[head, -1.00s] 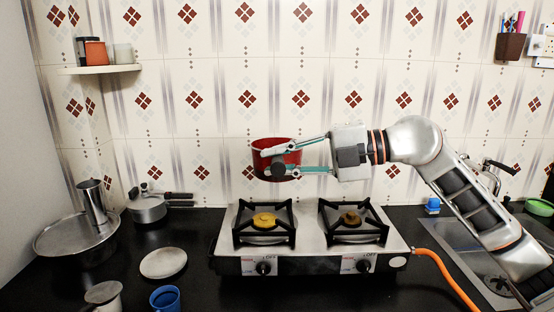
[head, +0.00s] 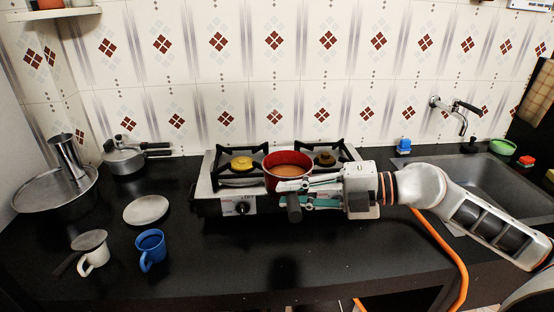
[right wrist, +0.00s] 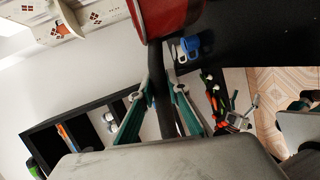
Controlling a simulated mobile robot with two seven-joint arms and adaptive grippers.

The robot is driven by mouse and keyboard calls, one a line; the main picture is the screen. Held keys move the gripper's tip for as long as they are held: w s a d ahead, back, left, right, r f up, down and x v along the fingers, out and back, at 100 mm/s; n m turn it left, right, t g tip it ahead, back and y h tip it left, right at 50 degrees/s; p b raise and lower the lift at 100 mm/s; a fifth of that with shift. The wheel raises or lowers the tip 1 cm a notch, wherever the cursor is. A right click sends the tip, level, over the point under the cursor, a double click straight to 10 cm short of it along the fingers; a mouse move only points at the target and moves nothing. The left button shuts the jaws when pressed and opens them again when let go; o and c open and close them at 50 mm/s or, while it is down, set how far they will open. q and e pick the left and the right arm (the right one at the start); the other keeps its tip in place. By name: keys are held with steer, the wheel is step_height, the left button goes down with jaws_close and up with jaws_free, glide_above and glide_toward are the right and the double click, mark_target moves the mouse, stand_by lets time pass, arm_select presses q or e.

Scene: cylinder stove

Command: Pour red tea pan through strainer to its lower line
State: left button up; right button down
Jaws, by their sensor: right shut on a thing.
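The red tea pan (head: 288,160) holds brownish tea and hangs roughly level in front of the stove. My right gripper (head: 296,195) is shut on its black handle, which also shows between the fingers in the right wrist view (right wrist: 163,100). The strainer (head: 89,240) sits on top of a white cup (head: 95,260) at the front left, its dark handle pointing left. The inside of that cup and any line are hidden. The pan is well to the right of the strainer. My left gripper is in neither view.
A blue mug (head: 151,250) stands just right of the white cup. A grey round lid (head: 147,209) lies behind it. The two-burner stove (head: 232,204) is behind the pan. A lidded pot (head: 124,160) and a large steel vessel (head: 55,190) stand back left. The front counter centre is clear.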

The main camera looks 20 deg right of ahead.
steer(key=s+d+f, duration=0.2)
steer(key=s+f, duration=0.1)
steer(key=f, duration=0.4)
steer(key=shift+s+f, duration=0.3)
steer(key=shift+f, duration=0.05)
steer(key=shift+d, duration=0.15)
